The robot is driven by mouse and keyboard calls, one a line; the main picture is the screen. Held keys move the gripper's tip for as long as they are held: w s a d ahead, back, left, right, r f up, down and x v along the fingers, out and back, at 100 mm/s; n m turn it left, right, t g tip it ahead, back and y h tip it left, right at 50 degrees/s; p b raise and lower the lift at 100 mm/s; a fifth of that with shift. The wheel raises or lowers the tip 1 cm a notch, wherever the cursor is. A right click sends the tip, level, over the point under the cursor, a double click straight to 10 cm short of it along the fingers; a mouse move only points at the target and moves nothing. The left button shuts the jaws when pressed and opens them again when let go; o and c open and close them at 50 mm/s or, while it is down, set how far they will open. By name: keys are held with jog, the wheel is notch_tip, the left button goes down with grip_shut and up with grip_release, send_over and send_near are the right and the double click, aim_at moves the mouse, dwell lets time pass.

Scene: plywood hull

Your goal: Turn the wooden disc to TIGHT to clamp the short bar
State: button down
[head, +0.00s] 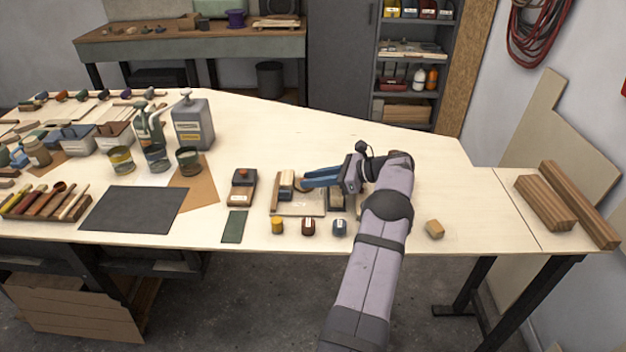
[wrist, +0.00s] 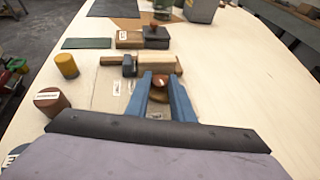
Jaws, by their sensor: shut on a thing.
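The wooden disc (wrist: 161,81) is reddish brown and sits between my fingertips in the wrist view. My gripper (wrist: 161,84) is shut on it, with one blue finger on each side. In the head view my gripper (head: 306,181) reaches left over the clamp fixture and mostly hides the disc. The fixture's pale base (head: 301,208) carries small labels, too small to read. A light wooden piece (wrist: 158,63), perhaps the short bar, lies just beyond the disc beside a dark block (wrist: 129,66). Whether it is clamped I cannot tell.
A yellow cylinder (head: 277,225), a brown one (head: 308,227) and a dark one (head: 340,227) stand along the front edge. A box with a red-brown knob (head: 242,187) and a green mat (head: 234,226) are left of the fixture.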

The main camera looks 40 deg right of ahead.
jog(key=c, duration=1.8)
grip_release()
jog(key=shift+s, duration=0.1)
jog(key=shift+b+v, duration=1)
jog(key=shift+v, duration=2.6)
